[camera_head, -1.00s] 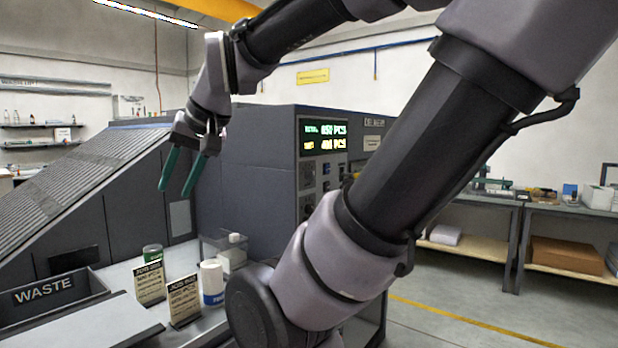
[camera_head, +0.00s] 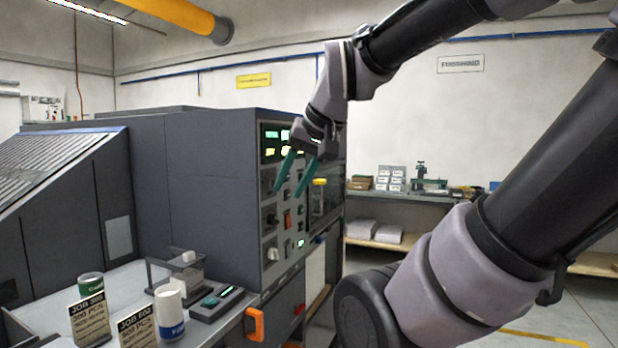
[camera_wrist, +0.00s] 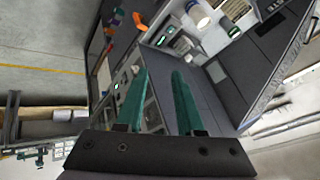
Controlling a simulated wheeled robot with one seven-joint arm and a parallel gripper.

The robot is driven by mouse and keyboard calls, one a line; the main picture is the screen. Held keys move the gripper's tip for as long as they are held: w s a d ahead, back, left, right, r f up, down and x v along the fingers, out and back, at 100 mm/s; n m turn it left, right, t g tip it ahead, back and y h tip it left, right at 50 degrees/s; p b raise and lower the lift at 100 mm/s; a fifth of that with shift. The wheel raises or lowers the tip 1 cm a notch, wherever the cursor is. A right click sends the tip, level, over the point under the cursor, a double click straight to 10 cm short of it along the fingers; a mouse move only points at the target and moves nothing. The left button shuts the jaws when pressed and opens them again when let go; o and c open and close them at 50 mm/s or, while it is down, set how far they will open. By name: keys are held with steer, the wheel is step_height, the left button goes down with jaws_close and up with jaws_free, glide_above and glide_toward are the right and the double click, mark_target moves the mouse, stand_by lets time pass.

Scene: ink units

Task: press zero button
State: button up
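My gripper (camera_head: 288,193) is in front of the control panel (camera_head: 270,219) of the large dark machine, with its two green fingers apart and nothing between them. The panel carries lit displays (camera_head: 270,152), an orange-red switch (camera_head: 287,219), a knob (camera_head: 272,254) and several small buttons; my gripper hides part of it. A small grey device (camera_head: 217,303) with a teal pad and a lit strip sits on the bench left of the panel. In the wrist view the open fingers (camera_wrist: 158,72) point toward the machine. No label reading zero is legible.
A white jar (camera_head: 170,313), a green-banded can (camera_head: 91,287) and two job cards (camera_head: 138,330) stand on the bench. An orange handle (camera_head: 255,324) sticks out below the panel. Shelving (camera_head: 400,200) stands at the back right.

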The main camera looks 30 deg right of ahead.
stand_by(0.3)
jaws_close()
stand_by(1.6)
